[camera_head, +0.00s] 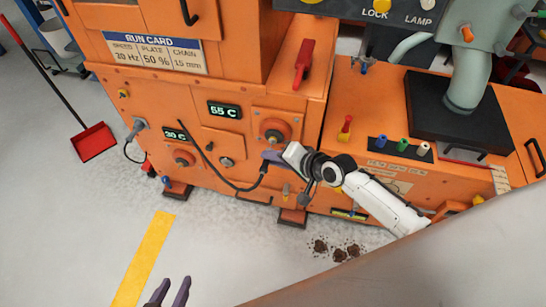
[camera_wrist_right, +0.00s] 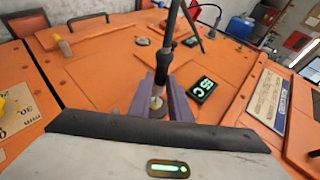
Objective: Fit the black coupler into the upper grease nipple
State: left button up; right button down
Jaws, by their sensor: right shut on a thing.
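My right gripper (camera_head: 271,157) is shut on the black coupler at the end of a black hose, just below the upper red bearing housing (camera_head: 275,130) on the orange machine. In the right wrist view the purple fingers (camera_wrist_right: 160,98) clasp the coupler, whose black sleeve (camera_wrist_right: 165,60) rises above them. A pale metal piece shows between the fingers. The upper grease nipple cannot be made out, so I cannot tell whether the coupler touches it. My left gripper (camera_head: 169,292) is open and empty at the bottom edge, over the floor.
The black hose (camera_head: 212,165) loops across the machine front. The 55 C display (camera_head: 225,110) is left of the upper housing; the lower red housing (camera_head: 184,158) is further left. A red dustpan (camera_head: 93,142) and dark clumps (camera_head: 340,250) lie on the floor.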

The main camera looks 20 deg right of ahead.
pick_arm(q)
jog(key=shift+f, duration=0.3)
pick_arm(e)
jog(key=shift+w+d, duration=0.25)
jog(key=shift+w, duration=0.05)
pick_arm(q)
jog(key=shift+f+b, duration=0.5)
jog(key=shift+b, duration=0.3)
pick_arm(e)
jog(key=shift+w+d, duration=0.7)
jog(key=shift+w, duration=0.35)
jog(key=c, duration=1.6)
grip_release()
jog(key=shift+o, duration=0.2)
jog(key=shift+s, duration=0.1)
